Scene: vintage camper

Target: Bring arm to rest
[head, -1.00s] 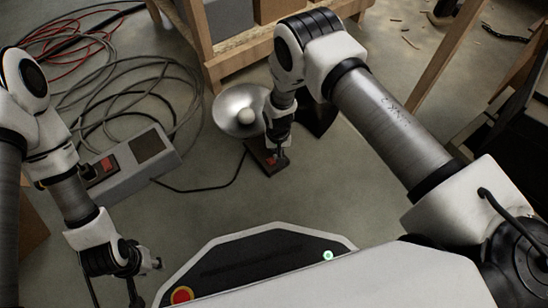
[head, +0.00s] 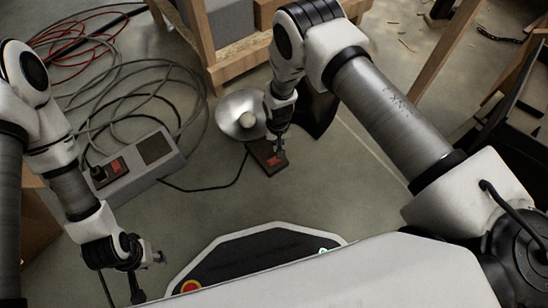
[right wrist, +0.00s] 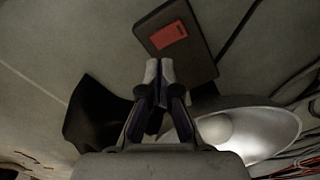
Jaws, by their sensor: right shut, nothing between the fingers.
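My right gripper (head: 280,150) points down over a small dark pedal-like block with a red switch (head: 274,160) on the floor. In the right wrist view its two fingers (right wrist: 159,72) are together with nothing between them. The red switch (right wrist: 169,35) lies just beyond the fingertips there; whether they touch the block cannot be told. My left gripper (head: 146,273) hangs at the lower left, its fingers apart and empty.
A metal dish lamp with a pale bulb (head: 246,119) sits beside the block. A grey box with a red switch (head: 138,168) and coiled cables (head: 95,75) lie at left. A wooden stand (head: 240,55) is behind. Open floor (head: 330,190) lies in front.

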